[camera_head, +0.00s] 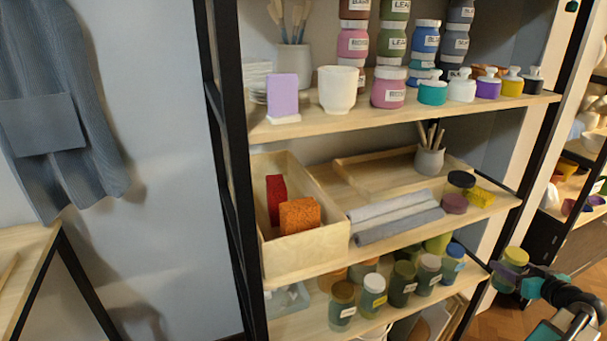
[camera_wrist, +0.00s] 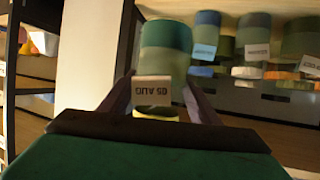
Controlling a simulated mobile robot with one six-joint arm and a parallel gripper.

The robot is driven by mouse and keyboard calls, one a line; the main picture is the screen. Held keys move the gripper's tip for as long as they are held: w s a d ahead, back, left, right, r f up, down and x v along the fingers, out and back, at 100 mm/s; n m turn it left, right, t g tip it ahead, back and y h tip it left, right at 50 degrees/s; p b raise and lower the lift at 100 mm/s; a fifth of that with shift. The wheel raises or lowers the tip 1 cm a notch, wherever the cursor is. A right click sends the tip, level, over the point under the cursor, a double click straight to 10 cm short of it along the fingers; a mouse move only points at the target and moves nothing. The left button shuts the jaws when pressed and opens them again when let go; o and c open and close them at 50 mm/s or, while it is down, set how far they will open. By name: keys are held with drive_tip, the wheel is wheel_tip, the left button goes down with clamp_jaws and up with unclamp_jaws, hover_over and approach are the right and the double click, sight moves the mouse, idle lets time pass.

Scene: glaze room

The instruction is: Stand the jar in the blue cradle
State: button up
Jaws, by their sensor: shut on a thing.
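The jar (camera_head: 512,258) is at the lower right of the head view, off the right end of the shelf unit. It has a dull green body and a yellow lid. In the wrist view the jar (camera_wrist: 164,50) shows a teal band, a pale label with inverted lettering and a yellow part nearest me. My gripper (camera_head: 508,272) is shut on the jar, with a finger on each side in the wrist view (camera_wrist: 160,98). I cannot make out a blue cradle for certain. A pale blue-grey piece (camera_head: 288,300) lies at the left of the bottom shelf, partly shadowed.
Several labelled jars (camera_head: 402,283) crowd the bottom shelf. A wooden box (camera_head: 305,248) and grey rolls (camera_head: 395,218) fill much of the middle shelf. Pots and jars line the upper shelf (camera_head: 390,116). A black post (camera_head: 222,150) bounds the unit's left side.

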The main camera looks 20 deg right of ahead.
sight(518, 254)
wheel_tip(518, 254, up, 7)
drive_tip(key=p, duration=0.5)
drive_tip(key=shift+p, duration=0.4)
drive_tip(key=shift+s, duration=0.15)
